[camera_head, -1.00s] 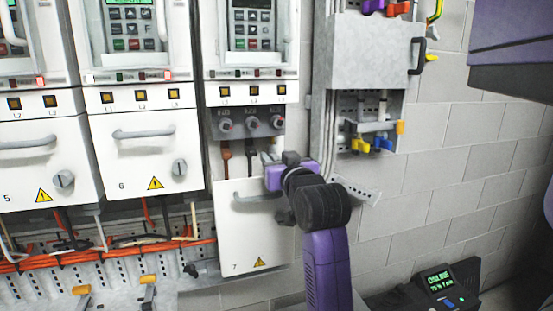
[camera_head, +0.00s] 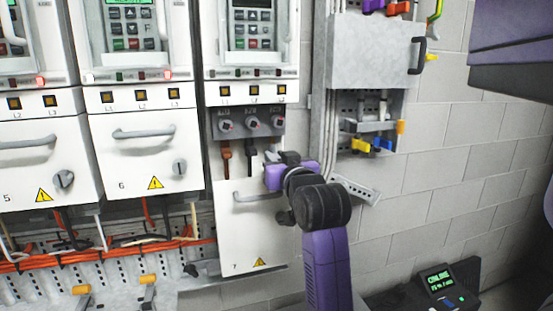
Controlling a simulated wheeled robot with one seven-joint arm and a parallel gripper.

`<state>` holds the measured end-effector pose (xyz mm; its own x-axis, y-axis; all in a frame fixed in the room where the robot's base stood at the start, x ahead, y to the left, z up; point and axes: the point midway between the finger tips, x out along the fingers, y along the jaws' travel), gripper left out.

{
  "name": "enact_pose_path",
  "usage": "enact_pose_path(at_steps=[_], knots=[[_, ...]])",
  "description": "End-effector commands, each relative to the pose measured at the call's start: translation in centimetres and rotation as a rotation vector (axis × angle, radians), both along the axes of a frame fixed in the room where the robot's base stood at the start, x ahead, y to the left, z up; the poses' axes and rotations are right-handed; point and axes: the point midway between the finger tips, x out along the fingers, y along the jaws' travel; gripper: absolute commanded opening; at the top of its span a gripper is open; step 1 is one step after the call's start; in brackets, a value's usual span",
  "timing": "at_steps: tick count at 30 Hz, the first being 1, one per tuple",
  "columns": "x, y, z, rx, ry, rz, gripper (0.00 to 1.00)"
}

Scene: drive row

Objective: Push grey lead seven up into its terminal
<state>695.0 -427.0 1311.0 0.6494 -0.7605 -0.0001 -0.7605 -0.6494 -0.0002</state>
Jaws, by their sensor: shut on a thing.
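Drive seven's terminal block (camera_head: 245,123) is a dark grey strip with three round terminals in a row, under the L1, L2 and L3 windows. A brown lead (camera_head: 226,153) and a black lead (camera_head: 252,160) stand upright under the left and middle terminals. My gripper (camera_head: 272,158) is below the right terminal. It is shut on the grey lead, of which only a small pale part shows, mostly hidden by the fingers and purple wrist. I cannot tell whether the lead's tip touches the terminal.
The white cover (camera_head: 245,235) marked 7 hangs open below the block, behind my arm. A small tester (camera_head: 440,285) with a lit screen is at bottom right.

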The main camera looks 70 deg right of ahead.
Motion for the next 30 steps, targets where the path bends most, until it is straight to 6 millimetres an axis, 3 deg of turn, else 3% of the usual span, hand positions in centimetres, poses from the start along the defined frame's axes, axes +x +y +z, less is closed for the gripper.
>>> enact_pose_path(at_steps=[21, 30], knots=[[0.0, 0.0, 0.1, 0.000, 0.000, 0.000, 0.00], [0.0, 0.0, 2.5, 0.000, 0.000, 0.000, 0.00]])
